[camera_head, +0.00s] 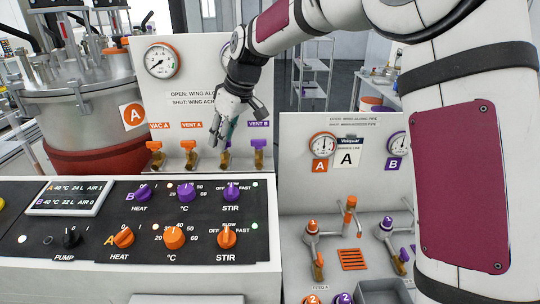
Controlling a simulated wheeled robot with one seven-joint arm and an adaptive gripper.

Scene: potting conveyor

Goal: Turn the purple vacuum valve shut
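A row of four small valves with brass bodies stands along the foot of a white panel in the head view. Two have orange wings: VAC A (155,147) and VENT A (189,146). The rightmost, VENT B (259,144), has a purple wing. The third valve (225,159), between VENT A and VENT B, is the likely purple vacuum valve; its label and most of its wing are hidden by my gripper. My gripper (222,136) points down just over this third valve. Contact, the wing's angle and the finger gap are too small to make out.
A control console (140,225) with knobs stands in front of the valves. A steel vessel marked A (80,110) is at left. A gauge panel (335,175) with taps is at right. My arm spans the upper right and hides part of that panel.

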